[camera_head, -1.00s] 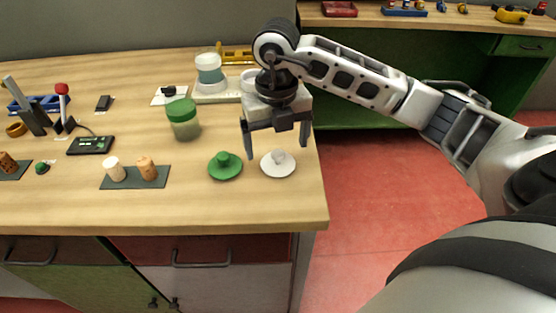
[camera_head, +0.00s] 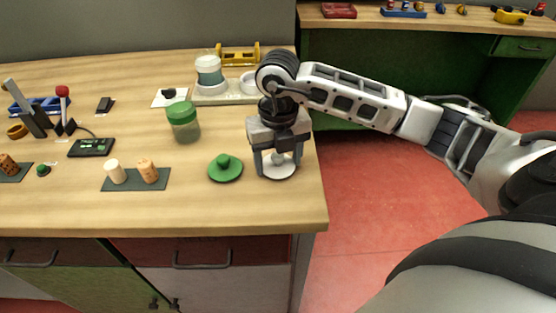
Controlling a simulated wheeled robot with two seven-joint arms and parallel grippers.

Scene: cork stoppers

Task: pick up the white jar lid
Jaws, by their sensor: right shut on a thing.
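The white jar lid (camera_head: 279,174) lies on the wooden bench near its right front corner, a flat disc with a raised knob in the middle. My right gripper (camera_head: 278,164) points down over it, with its fingers shut on the lid's knob. The fingers and hand partly hide the lid. The lid still appears to rest on the bench top. My left gripper does not show.
A green lid (camera_head: 225,168) of like shape lies just left of the white one. A jar with a green cap (camera_head: 183,122) stands behind it. Two corks stand on a dark mat (camera_head: 136,179) farther left. The bench (camera_head: 235,213) has bare wood along its front.

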